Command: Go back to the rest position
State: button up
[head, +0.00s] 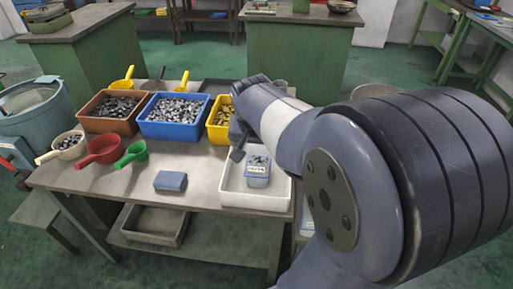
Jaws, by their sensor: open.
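My arm fills the right side of the head view and reaches over the right part of the table (222,180). My gripper (240,150) shows as dark parts at the arm's far end, mostly hidden by my own arm links. It is open, beside the yellow bin (214,134) and above the white tray (228,194). A clear container of small metal parts (258,170) with a label stands in the tray, just below the gripper and apart from the jaws as far as I can tell.
A brown bin (100,122) and a blue bin (172,131) of metal parts stand at the table's back. A red scoop (100,150), green scoop (134,154), cream scoop (66,146) and blue block (171,181) lie in front. Green cabinets (292,58) stand behind.

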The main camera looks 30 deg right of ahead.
dwell(0.3)
jog(key=x, duration=1)
jog(key=shift+w+d+b, duration=0.2)
jog(key=shift+w+b, duration=0.1)
jog(key=shift+b, duration=0.1)
jog(key=shift+f, duration=0.1)
